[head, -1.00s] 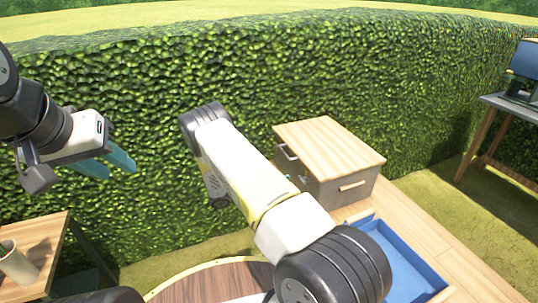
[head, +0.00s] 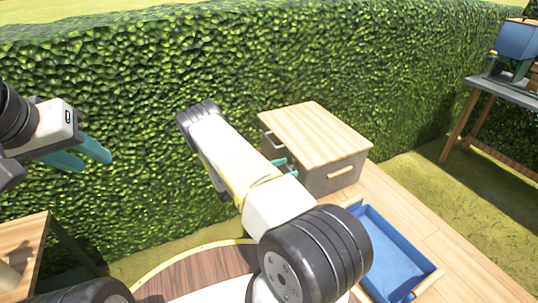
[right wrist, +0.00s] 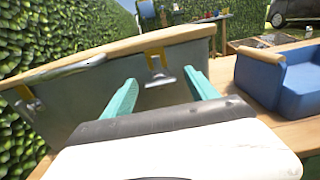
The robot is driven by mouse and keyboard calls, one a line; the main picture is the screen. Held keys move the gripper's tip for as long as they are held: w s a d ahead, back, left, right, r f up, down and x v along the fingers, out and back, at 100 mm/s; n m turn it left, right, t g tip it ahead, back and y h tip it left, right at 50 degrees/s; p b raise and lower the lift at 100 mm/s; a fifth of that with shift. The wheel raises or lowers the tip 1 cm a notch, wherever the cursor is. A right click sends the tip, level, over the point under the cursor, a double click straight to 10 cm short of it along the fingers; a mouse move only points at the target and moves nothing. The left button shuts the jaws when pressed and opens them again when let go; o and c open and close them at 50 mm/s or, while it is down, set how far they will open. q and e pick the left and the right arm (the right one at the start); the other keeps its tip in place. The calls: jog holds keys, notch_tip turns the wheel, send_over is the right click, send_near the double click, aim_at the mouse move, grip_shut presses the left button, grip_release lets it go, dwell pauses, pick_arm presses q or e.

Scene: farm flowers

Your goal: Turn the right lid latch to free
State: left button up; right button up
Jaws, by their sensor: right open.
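The grey box (head: 330,178) with a pale wooden lid (head: 315,132) stands on the wooden deck. In the right wrist view, the right lid latch (right wrist: 160,76), a silver tab on a yellow bracket, sits on the box's face below the lid edge. A second latch (right wrist: 30,102) is at the left. My right gripper (right wrist: 162,80) is open, with its teal fingers on either side of the right latch; I cannot tell whether they touch it. In the head view, its fingers (head: 284,164) are partly hidden by my arm. My left gripper (head: 94,162) hangs apart, open and empty.
A blue tray (head: 432,284) with wooden handles lies beside the box. A silver bar handle (right wrist: 65,70) is on the box face between the latches. A hedge (head: 200,80) stands behind. A table (head: 488,88) with a blue device is at far right.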

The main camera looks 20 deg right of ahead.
jog(key=shift+c, duration=0.5)
jog(key=c, duration=1.3)
jog(key=shift+o, duration=0.2)
